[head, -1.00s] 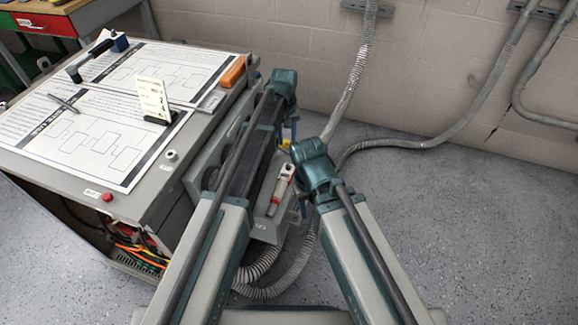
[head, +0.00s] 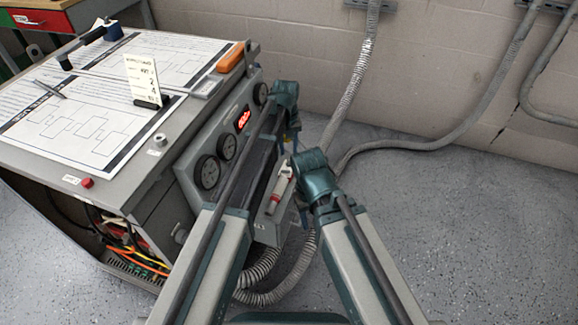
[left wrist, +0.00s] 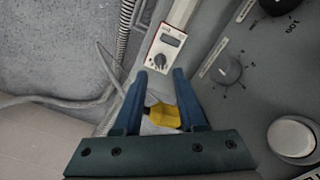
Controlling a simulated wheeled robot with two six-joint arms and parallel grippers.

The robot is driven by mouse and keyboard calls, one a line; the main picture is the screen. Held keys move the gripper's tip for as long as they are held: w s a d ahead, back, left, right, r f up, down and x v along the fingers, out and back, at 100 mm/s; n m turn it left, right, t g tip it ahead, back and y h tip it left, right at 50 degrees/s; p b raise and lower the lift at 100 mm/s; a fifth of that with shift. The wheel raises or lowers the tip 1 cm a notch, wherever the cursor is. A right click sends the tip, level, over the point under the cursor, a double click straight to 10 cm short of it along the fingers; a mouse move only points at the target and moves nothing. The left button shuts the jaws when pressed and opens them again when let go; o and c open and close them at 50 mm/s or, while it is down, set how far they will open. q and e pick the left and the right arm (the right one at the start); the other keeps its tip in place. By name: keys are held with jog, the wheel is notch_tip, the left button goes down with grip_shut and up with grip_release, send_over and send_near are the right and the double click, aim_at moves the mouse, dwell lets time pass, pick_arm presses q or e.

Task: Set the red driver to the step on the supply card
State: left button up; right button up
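A red and pale grey tool (head: 279,189) lies on the cabinet's side shelf. The left wrist view shows a red-edged tool (left wrist: 164,49) with a small display and a round dial; it looks like the same one. The dial setting is too small to read. My left gripper (left wrist: 159,76) is open, its blue fingertips close to that tool's dial end, with nothing gripped. Its fingers (head: 292,138) show partly in the head view. The white supply card (head: 141,77) stands on the cabinet top; its large characters look like 2 and 4. My right gripper's fingers are mostly hidden below its wrist.
A yellow object (left wrist: 163,115) shows between my left fingers. Knobs (left wrist: 227,68) stand at right in the wrist view. Flexible conduits run behind; open floor (head: 480,230) lies at right.

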aim_at(289, 162)
pick_arm(q)
notch_tip(289, 162, down, 6)
jog(key=b, duration=0.4)
jog(key=shift+d+b, duration=0.1)
jog(key=shift+b, duration=0.3)
jog(key=shift+r, duration=0.1)
grip_shut()
